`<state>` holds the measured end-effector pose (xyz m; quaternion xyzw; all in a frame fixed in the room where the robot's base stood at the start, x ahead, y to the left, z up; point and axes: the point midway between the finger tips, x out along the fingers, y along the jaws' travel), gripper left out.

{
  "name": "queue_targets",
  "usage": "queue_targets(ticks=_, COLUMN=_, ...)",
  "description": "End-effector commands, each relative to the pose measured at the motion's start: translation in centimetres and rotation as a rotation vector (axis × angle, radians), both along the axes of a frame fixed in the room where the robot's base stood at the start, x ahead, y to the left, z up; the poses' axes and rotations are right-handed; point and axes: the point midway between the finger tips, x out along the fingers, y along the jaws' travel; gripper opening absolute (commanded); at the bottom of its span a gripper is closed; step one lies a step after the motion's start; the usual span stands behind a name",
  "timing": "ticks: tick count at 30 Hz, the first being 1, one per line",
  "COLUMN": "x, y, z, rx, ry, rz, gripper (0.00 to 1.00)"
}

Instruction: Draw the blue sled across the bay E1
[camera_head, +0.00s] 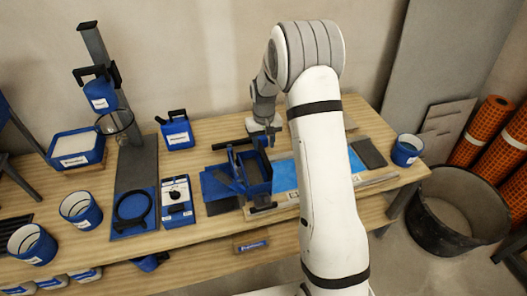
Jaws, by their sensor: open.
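The blue sled (257,176), a box-like frame with dark bars, sits on the wooden bench near the middle. A bright blue strip (284,176), which may be bay E1, lies to its right; no E1 label is readable. My gripper (266,136) is at the upper right part of the sled, open, with its fingers small and partly merged with the sled's frame. I cannot tell whether they touch it. My white arm hides the middle of the blue strip and part of the bench behind it.
A pale rail (377,180) runs along the bench's front right. A dark block (368,153) and a blue-banded cup (406,150) are at the right end. Left of the sled are a blue device (177,201), a stand (135,165) and several blue containers. A black tub (459,207) stands on the floor.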

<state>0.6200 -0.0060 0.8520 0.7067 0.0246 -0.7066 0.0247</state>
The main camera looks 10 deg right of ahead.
Motion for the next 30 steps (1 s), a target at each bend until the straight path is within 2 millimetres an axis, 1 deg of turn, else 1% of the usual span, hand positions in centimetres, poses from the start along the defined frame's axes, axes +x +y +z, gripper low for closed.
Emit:
queue_targets(ticks=1, x=-0.1, y=0.0, z=-0.9, rx=0.000, ry=0.005, rz=0.000, gripper=0.42)
queue_targets(ticks=3, x=-0.1, y=0.0, z=-2.1, rx=0.000, ry=0.005, rz=0.000, gripper=0.42)
queue_targets(ticks=6, x=-0.1, y=0.1, z=-3.4, rx=0.000, ry=0.004, rz=0.001, gripper=0.42)
queue_targets(ticks=9, x=0.0, y=0.1, z=-4.2, rx=0.000, ry=0.001, rz=0.001, gripper=0.42)
queue_targets(ticks=12, x=0.0, y=0.1, z=-4.6, rx=0.000, ry=0.001, rz=0.001, gripper=0.42)
queue_targets(ticks=19, x=0.0, y=0.1, z=-4.7, rx=0.000, ry=0.000, rz=0.001, gripper=0.42)
queue_targets(ticks=20, x=0.0, y=0.1, z=-4.7, rx=0.000, ry=0.000, rz=0.001, gripper=0.40)
queue_targets(ticks=30, x=0.0, y=0.1, z=-4.7, rx=0.000, ry=0.000, rz=0.001, gripper=0.12)
